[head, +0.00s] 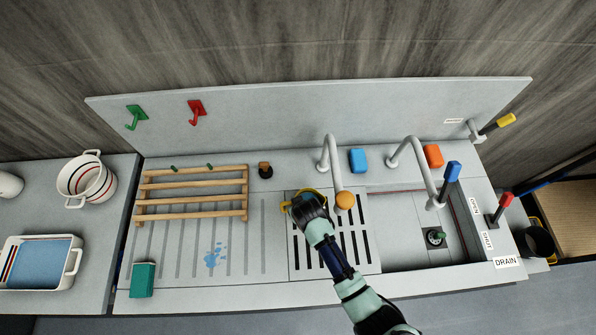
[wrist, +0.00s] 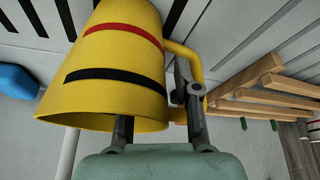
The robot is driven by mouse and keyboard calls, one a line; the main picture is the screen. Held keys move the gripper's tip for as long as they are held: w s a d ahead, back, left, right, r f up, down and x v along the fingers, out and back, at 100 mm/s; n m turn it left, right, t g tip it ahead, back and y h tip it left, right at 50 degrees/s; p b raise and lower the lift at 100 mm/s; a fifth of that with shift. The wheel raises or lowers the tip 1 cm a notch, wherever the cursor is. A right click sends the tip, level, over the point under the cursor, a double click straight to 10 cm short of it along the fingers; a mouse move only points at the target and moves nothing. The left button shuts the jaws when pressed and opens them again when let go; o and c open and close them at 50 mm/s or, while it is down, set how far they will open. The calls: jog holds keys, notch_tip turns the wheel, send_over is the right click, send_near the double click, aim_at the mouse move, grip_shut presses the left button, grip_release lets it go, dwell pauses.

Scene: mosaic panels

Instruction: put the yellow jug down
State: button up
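The yellow jug (wrist: 118,62) has a red band and a black band and fills much of the wrist view. Its wide rim faces my gripper and its handle (wrist: 194,68) is on the right. My gripper (wrist: 155,110) has one finger at the rim and the other between the wall and the handle, so it looks shut on the jug's wall. In the head view, my gripper (head: 308,203) hides most of the jug (head: 287,206), which is over the slotted panel (head: 350,255). I cannot tell whether the jug touches the panel.
A wooden rack (head: 192,194) stands left of the jug. Blue spilled drops (head: 215,256) and a teal block (head: 142,279) are on the ribbed drainboard (head: 185,260). An orange-tipped tap (head: 330,160) is close by my gripper. A sink basin (head: 400,235) lies to the right.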

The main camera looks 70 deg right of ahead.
jog(key=p+v, duration=0.1)
jog(key=v, duration=1.1)
jog(key=shift+w+a+r, duration=0.1)
jog(key=w+a+r+n+t, duration=0.6)
jog(key=w+a+r, duration=0.7)
jog(key=w+r, duration=0.3)
jog(key=a+r+n+t+y, duration=0.3)
jog(key=a+r+t, duration=0.1)
jog(key=a+r, duration=0.8)
jog(key=shift+w+a+r+n, duration=0.4)
jog(key=shift+w+a, duration=0.1)
jog(key=shift+a, duration=0.15)
